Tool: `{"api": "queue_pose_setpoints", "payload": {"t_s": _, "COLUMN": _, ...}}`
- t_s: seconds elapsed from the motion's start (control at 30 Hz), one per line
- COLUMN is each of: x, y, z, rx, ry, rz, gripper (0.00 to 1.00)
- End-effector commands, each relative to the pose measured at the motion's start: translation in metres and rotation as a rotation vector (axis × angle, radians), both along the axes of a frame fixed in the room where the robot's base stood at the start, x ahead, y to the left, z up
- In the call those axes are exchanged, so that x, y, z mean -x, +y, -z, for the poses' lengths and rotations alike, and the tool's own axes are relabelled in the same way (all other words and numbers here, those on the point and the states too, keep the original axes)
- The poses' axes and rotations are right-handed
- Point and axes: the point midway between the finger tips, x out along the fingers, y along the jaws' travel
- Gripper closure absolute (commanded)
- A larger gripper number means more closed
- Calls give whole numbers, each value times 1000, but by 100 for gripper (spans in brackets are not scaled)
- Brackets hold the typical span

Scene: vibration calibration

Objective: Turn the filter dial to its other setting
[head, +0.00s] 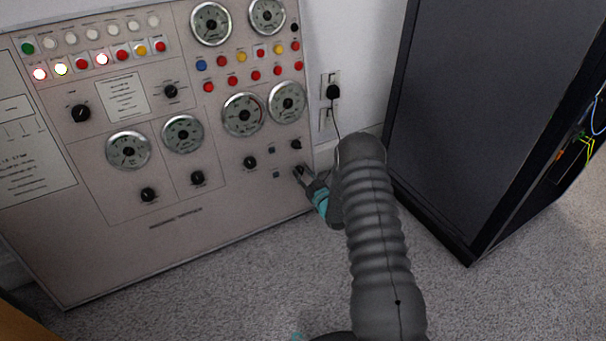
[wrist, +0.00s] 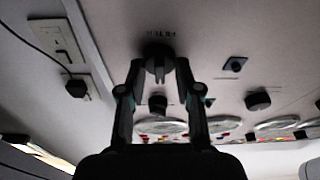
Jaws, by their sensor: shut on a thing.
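The filter dial (wrist: 158,52) is a small black knob on the grey control panel (head: 200,225). In the wrist view a dark label, upside down, sits just above it, and its grip ridge points toward me. In the head view the dial (head: 298,170) is at the panel's lower right, partly hidden by my fingers. My gripper (head: 304,174) reaches it from the right. In the wrist view my gripper (wrist: 160,68) has one finger on each side of the knob and is shut on it. The dial's exact setting is too dark to read.
Another black knob (head: 296,144) sits close above the dial, and one more (head: 250,162) lies to its left. A wall outlet with a black plug (head: 333,91) and cord is just right of the panel. A dark cabinet (head: 480,110) stands at the right. Carpet (head: 240,290) lies below.

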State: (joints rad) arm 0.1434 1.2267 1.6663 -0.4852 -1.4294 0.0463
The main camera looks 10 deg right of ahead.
Motion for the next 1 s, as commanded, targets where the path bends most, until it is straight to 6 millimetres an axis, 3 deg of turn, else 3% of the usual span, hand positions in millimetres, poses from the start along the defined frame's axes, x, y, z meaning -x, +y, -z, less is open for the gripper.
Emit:
{"api": "queue_pose_setpoints", "payload": {"t_s": 0.6, "x": -1, "y": -1, "z": 0, "rx": 502, "ry": -165, "rz": -105, "gripper": 100}}
{"api": "queue_pose_setpoints", "payload": {"t_s": 1.0, "x": -1, "y": -1, "z": 0, "rx": 661, "ry": -217, "rz": -139, "gripper": 100}}
